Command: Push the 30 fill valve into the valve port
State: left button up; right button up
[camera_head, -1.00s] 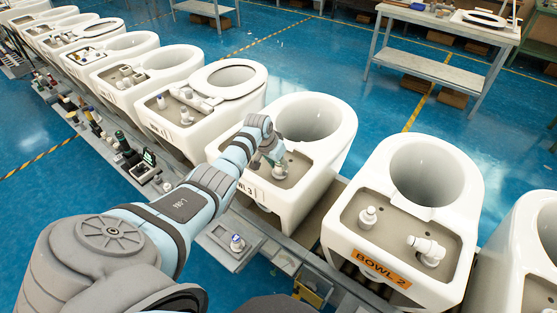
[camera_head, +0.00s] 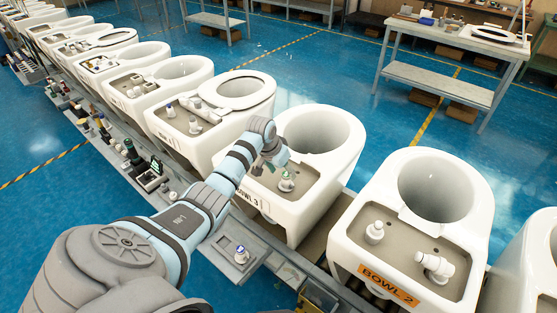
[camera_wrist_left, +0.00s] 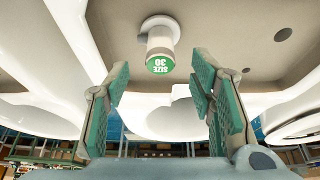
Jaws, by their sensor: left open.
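The 30 fill valve (camera_head: 287,182) is a small white fitting standing in the tank deck of Bowl 3 (camera_head: 247,192). In the left wrist view, the valve (camera_wrist_left: 160,48) has a green end marked SIZE 30, and its wide white collar is against the grey deck. My left gripper (camera_head: 276,157) is open and empty just above and beside the valve. In the left wrist view, the gripper's green-padded fingers (camera_wrist_left: 162,78) are spread wide, with the valve beyond their tips and apart from them. The port under the valve is hidden by its collar. My right gripper is not in view.
A dark round hole (camera_wrist_left: 283,34) is in the same deck. Bowl 2 (camera_head: 388,285) stands to the right with two white fittings. Other toilet bowls line the conveyor at left. A small blue-topped part (camera_head: 241,254) sits on the conveyor's front tray. A metal table (camera_head: 440,72) stands behind.

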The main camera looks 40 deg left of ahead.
pick_arm(q)
jog(key=v, duration=0.7)
jog(key=shift+r, duration=0.3)
jog(key=shift+s, duration=0.15)
jog(key=shift+c, duration=0.4)
